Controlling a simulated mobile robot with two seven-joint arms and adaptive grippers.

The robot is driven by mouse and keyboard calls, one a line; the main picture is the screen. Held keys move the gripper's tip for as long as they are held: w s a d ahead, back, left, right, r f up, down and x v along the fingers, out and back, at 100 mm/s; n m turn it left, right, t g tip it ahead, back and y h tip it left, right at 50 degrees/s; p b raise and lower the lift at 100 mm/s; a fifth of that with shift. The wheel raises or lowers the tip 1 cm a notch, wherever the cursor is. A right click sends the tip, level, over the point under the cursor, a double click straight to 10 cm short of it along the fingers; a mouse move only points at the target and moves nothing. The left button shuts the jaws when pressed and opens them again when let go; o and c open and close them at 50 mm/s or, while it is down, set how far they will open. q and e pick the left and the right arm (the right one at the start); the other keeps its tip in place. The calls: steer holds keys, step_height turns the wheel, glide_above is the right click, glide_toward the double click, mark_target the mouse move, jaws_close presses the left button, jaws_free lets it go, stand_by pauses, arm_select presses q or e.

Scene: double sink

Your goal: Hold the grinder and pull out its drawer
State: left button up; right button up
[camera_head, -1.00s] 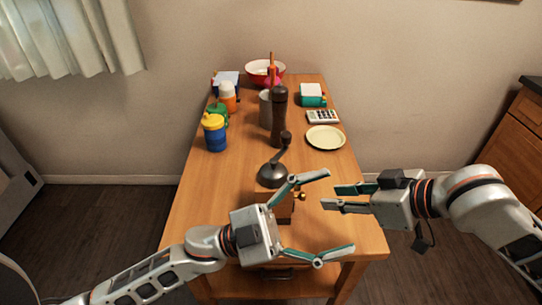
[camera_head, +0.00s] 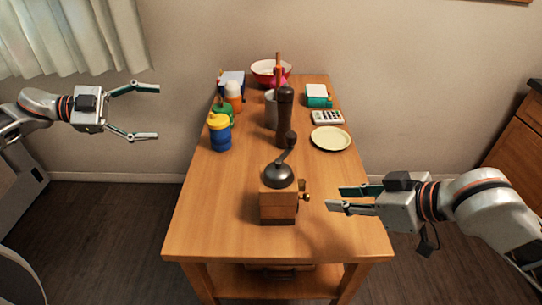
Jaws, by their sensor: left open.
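The grinder (camera_head: 278,203) stands upright on the wooden table (camera_head: 220,225). It has a wooden box body, a dark metal dome and a crank arm. A brass-coloured knob (camera_head: 306,197) on its right side faces my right gripper. I cannot tell whether the drawer is fully in. My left gripper (camera_head: 158,112) is open and empty, left of the table and well away from the grinder. My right gripper (camera_head: 334,199) has its fingertips apart with nothing between them. It points left at the knob, a short gap away, without touching it.
A tall dark mill (camera_head: 285,118) stands just behind the grinder. A red bowl (camera_head: 266,70) is at the back. The table's front is clear.

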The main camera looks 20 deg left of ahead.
arm_select(q)
steer(key=s+a+r+n+t+y, duration=0.1)
steer(key=s+a+r+t+y, duration=0.15)
steer(key=a+r, duration=1.05)
steer(key=m+g+y, duration=0.3)
steer(key=m+g, duration=0.9)
steer(key=m, duration=1)
glide_toward(271, 169)
step_height(271, 169, down, 4)
steer(key=a, duration=0.1)
steer(key=d+m+y, duration=0.2)
steer(key=s+d+m+y, duration=0.1)
steer(key=d+m+y, duration=0.1)
steer(key=m, duration=0.1)
steer(key=d+m+y, duration=0.2)
steer(key=m, duration=0.1)
steer(key=shift+s+d+f+t, duration=0.15)
steer(key=shift+s+d+t, duration=0.1)
steer(key=shift+d, duration=0.1)
steer(key=shift+d+m+t+y, duration=0.3)
steer(key=shift+m+t+y, duration=0.2)
steer(key=shift+m+y, duration=0.55)
steer(key=shift+f+m, duration=0.35)
steer(key=shift+w+f, duration=0.1)
steer(key=shift+f, duration=3.35)
